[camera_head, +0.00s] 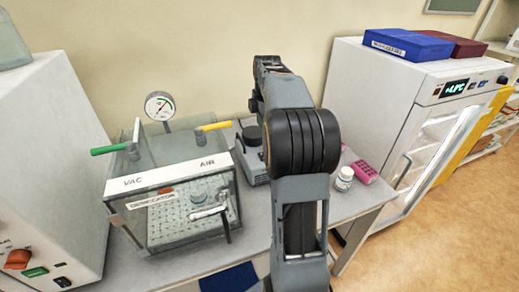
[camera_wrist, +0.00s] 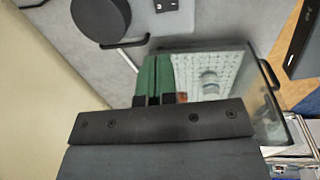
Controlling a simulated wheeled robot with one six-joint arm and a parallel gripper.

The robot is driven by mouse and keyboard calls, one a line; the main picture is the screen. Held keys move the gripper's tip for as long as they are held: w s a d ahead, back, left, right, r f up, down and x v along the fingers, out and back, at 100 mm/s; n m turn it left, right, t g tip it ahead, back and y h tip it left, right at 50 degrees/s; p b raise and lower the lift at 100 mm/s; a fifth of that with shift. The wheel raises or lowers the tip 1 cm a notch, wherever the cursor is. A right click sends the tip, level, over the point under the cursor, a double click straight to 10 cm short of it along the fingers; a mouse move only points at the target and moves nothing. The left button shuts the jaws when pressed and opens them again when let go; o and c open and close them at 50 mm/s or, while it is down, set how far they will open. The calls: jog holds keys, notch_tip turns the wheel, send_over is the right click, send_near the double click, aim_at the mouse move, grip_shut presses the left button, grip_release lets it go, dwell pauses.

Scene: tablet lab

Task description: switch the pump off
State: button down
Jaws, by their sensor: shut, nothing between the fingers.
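In the wrist view, a black round part (camera_wrist: 100,20) with a thin dark loop lies at the upper left. A small black switch-like piece (camera_wrist: 166,5) with a light mark is at the top edge; its setting cannot be read. My gripper (camera_wrist: 158,58) shows green fingers side by side, shut and empty. It appears above the bench, and its tips are hidden in the head view.
The glass desiccator (camera_head: 138,184) has a green VAC handle (camera_head: 108,150), a yellow AIR handle (camera_head: 214,126) and a gauge (camera_head: 160,106). A white bottle (camera_head: 344,178) and pink rack (camera_head: 364,172) stand right of my arm. A white cabinet (camera_head: 372,80) stands beyond the bench.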

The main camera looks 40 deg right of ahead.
aim_at(261, 154)
jog(key=shift+a, duration=0.1)
jog(key=f, duration=0.4)
jog(key=w+f+p, duration=0.1)
jog(key=f, duration=0.4)
jog(key=f+p, duration=0.1)
jog(key=f, duration=0.3)
jog(key=shift+w+d+f, duration=0.2)
jog(key=shift+w+f, duration=0.1)
jog(key=shift+f, duration=0.15)
jog(key=shift+f, duration=0.1)
